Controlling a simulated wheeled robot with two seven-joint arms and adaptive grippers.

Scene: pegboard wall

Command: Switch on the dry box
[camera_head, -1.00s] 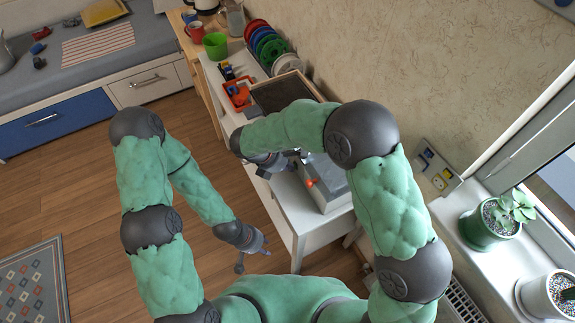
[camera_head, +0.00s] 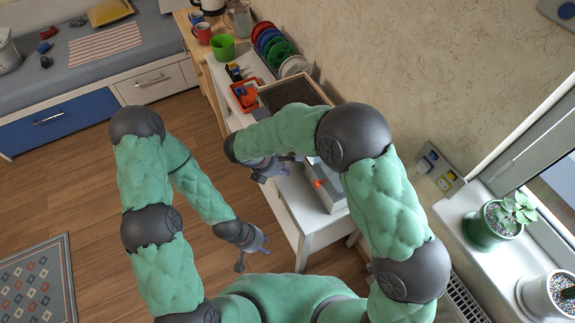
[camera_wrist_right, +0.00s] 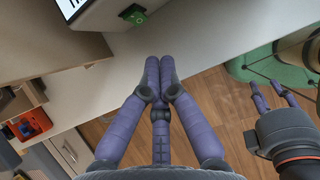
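The dry box appears to be the pale grey box (camera_head: 333,196) on the white table, partly hidden behind my right arm. An orange-red part (camera_head: 319,184) shows on its near side. In the right wrist view, the white box (camera_wrist_right: 92,14) is at the top, with a green switch (camera_wrist_right: 133,15) at its lower edge. My right gripper (camera_head: 292,160) is beside the box; in the wrist view its fingers (camera_wrist_right: 159,66) are together, empty, below and apart from the switch. My left gripper (camera_head: 254,253) is empty with fingers spread, low over the floor by the table.
The white table (camera_head: 310,224) also holds a dark-topped tray (camera_head: 292,92), an orange bin (camera_head: 243,96) and several coloured plate-like discs (camera_head: 270,45). The windowsill with plants (camera_head: 492,225) is at right. Wooden floor lies open at left.

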